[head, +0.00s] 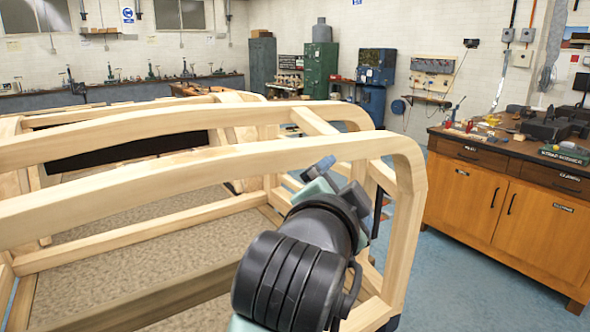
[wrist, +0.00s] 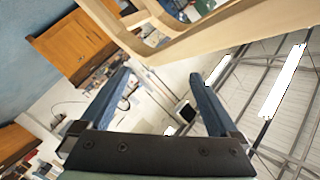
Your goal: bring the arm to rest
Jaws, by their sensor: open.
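My gripper (wrist: 162,100) shows in the wrist view with its two blue fingers spread apart and nothing between them. The bodyframe is made of pale curved beams. One of its beams (wrist: 230,35) crosses the top of the wrist view, beyond the fingers. I cannot tell how close the arm is to the wood.
A wooden workbench (head: 510,215) with drawers and tools on top stands at the right. Blue floor (head: 450,290) lies open between it and the bodyframe. A green cabinet (head: 321,72) and a blue cabinet (head: 375,75) stand at the back wall.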

